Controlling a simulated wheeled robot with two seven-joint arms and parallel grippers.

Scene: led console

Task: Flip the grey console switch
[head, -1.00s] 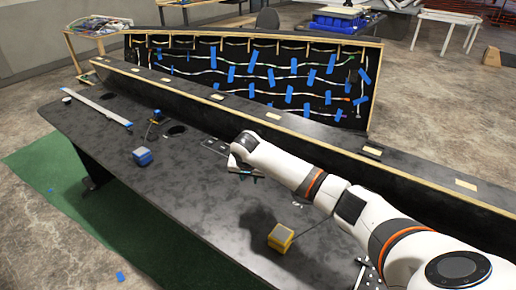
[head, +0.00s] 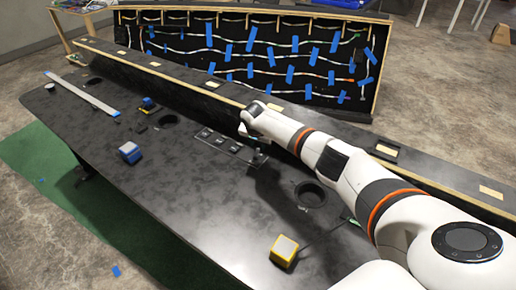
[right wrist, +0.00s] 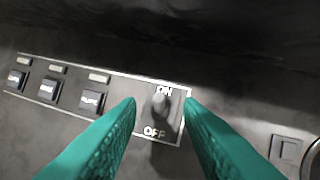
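The grey console switch (right wrist: 161,103) is a small toggle on a framed panel (head: 228,147), between the words ON and OFF. In the right wrist view its knob is close to the ON word and partly covers it; its exact tilt is hard to tell. My right gripper (right wrist: 160,102) is open, with one green fingertip on each side of the switch and visible gaps to the knob. In the head view my right gripper (head: 257,143) is over the right end of the panel, its fingers mostly hidden by the arm. My left gripper is not in view.
Several labelled buttons (right wrist: 48,88) line the panel left of the switch. A blue box (head: 130,153) and a yellow box (head: 284,251) are on the dark console top (head: 200,215). A round hole (head: 310,194) is right of the panel. A raised ledge (head: 330,135) runs behind.

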